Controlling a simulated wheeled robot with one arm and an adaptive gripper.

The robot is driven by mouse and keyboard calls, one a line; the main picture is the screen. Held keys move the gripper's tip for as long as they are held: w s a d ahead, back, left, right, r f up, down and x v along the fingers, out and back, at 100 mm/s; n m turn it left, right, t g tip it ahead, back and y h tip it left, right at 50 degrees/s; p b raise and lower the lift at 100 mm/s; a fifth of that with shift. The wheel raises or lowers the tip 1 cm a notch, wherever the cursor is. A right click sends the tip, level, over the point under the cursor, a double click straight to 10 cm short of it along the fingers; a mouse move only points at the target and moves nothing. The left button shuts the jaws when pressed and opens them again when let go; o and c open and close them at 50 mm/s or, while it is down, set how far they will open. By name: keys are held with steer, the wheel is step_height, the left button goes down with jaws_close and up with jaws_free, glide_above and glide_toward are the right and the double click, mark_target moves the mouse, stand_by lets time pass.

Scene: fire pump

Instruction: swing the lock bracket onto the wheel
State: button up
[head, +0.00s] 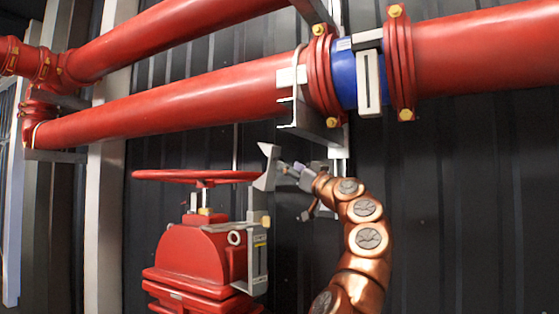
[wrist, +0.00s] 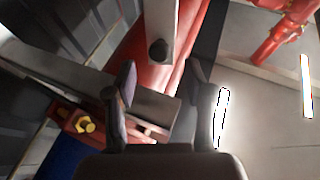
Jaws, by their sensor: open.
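The red wheel (head: 195,176) sits level on top of the red valve body (head: 190,255) in the head view. The grey lock bracket (head: 256,255) stands at the valve's right side. Its pointed, hooked upper part rises at the wheel's right edge; whether it touches the rim I cannot tell. My gripper (head: 284,168) is just right of this upper part, very close to it; contact is unclear. In the wrist view, my gripper (wrist: 160,74) has its two dark fingers apart. A grey bar shows beyond them, and I cannot tell whether it is the bracket.
Large red pipes (head: 190,92) run above the valve and my arm. A blue pipe section (head: 345,72) sits between bolted red flanges at the upper right. A grey pipe support (head: 305,120) hangs just above my gripper. Dark wall panels (head: 460,210) lie behind; the lower right looks clear.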

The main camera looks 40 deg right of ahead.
mark_target(268, 168)
steer(key=shift+p+x, duration=1.75)
steer(key=shift+x, duration=1.25)
steer(key=shift+c, duration=0.4)
jaws_close()
